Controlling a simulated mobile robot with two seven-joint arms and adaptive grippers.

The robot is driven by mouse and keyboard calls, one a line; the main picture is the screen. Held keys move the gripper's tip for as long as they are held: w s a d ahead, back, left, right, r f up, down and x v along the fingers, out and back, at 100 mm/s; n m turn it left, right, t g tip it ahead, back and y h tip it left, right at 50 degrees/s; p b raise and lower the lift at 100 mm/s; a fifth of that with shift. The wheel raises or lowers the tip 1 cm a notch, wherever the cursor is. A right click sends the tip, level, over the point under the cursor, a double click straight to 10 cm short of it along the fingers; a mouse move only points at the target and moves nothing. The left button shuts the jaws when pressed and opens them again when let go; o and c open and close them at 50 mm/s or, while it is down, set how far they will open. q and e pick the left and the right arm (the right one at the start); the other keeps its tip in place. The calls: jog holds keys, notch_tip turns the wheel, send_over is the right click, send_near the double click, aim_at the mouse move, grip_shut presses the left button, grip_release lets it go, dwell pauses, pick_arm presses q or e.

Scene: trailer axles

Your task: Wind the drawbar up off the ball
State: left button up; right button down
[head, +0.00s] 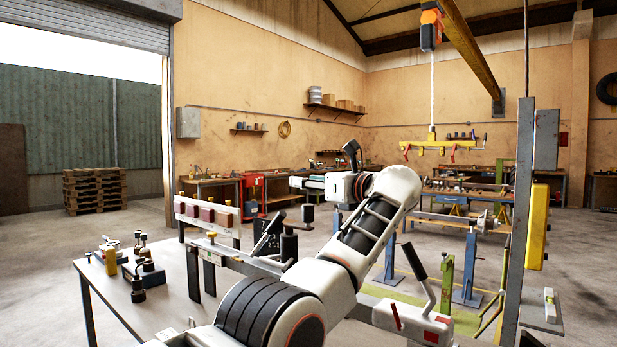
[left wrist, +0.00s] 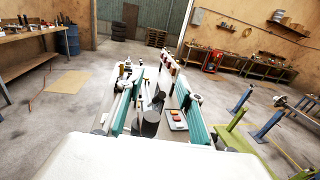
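My left arm comes in from the lower left in the head view and bends back at the wrist. My left gripper (head: 303,182) points left with its fingers apart and nothing seen between the tips. In the left wrist view the gripper (left wrist: 158,80) has teal-faced fingers on either side. A dark upright cylinder (head: 289,246), likely the jockey stand, rises beside the grey drawbar (head: 238,260), below the gripper. It also shows between the fingers in the left wrist view (left wrist: 150,122). A dark arm with a knob (head: 308,213) stands by the cylinder. The ball cannot be made out. My right gripper is out of view.
A grey bench (head: 150,308) carries dark hitch parts (head: 148,270) at left. A rack with maroon blocks (head: 206,212) stands behind. A black-gripped lever (head: 416,262) rises at right, near a steel post (head: 518,220). A yellow lifting beam (head: 440,144) hangs behind. Open floor lies left.

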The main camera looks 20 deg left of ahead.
pick_arm(q)
jog(key=shift+r, duration=0.9)
